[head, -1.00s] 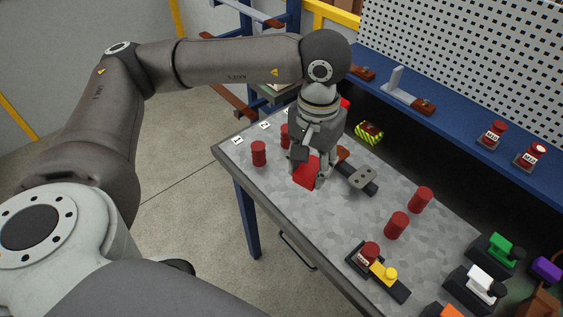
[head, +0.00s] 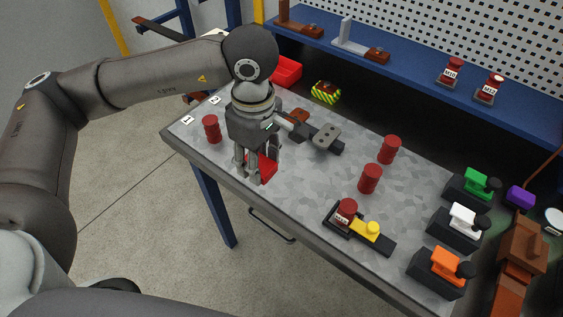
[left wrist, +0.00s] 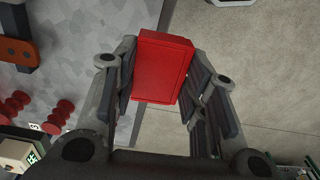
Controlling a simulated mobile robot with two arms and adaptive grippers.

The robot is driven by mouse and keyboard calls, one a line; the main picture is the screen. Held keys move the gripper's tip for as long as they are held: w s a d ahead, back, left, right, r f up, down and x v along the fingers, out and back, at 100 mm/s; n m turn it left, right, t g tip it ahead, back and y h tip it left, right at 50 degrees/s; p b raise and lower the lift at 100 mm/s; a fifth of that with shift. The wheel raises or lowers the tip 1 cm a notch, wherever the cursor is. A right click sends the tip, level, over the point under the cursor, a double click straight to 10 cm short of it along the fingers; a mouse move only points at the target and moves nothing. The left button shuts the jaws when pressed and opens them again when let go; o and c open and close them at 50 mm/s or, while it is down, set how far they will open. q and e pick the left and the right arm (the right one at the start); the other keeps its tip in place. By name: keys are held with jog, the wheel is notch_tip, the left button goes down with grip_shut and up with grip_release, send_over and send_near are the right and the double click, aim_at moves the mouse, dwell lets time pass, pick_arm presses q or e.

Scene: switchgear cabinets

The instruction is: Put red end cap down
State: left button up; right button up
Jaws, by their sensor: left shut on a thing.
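The red end cap (head: 267,166) is a boxy red piece held between the fingers of my left gripper (head: 256,174). In the head view the fingers point down close to the table's front edge and cover part of the cap. In the left wrist view the red end cap (left wrist: 162,66) sits between both finger pads, with the table on its left and the floor on its right. I cannot tell whether the cap touches the table. My right gripper is not in view.
The grey worktable (head: 300,215) holds several dark red ribbed insulators, one of them at the left (head: 211,129). A grey-black fixture (head: 325,138) lies right of my gripper. A red bin (head: 285,72) and a striped block (head: 326,91) are behind. Coloured-handle switches stand at the right.

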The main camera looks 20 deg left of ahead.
pick_arm(q)
jog(key=n, duration=0.3)
jog(key=shift+s+d+r+n, duration=0.15)
jog(key=shift+d+n, duration=0.25)
jog(key=n, duration=0.2)
jog(key=d+n+p, duration=0.1)
jog(key=n, duration=0.2)
jog(key=shift+s+r+n, duration=0.15)
jog(key=shift+n, duration=0.15)
jog(key=n, duration=0.3)
jog(key=shift+s+d+r+n, duration=0.1)
jog(key=shift+d+n, duration=0.3)
jog(key=n, duration=0.4)
jog(key=n+p, duration=0.6)
jog(key=n, duration=1.2)
send_over(281, 164)
jog(key=s, duration=0.1)
jog(key=f, duration=0.7)
jog(key=shift+d+f, duration=0.25)
jog(key=shift+w+a+f, duration=0.15)
jog(key=shift+w+f, duration=0.15)
jog(key=shift+f, duration=0.1)
notch_tip(281, 164, down, 3)
jog(key=shift+w+r+p, duration=0.1)
jog(key=shift+w+p, duration=0.05)
jog(key=shift+p, duration=0.95)
jog(key=shift+f, duration=0.3)
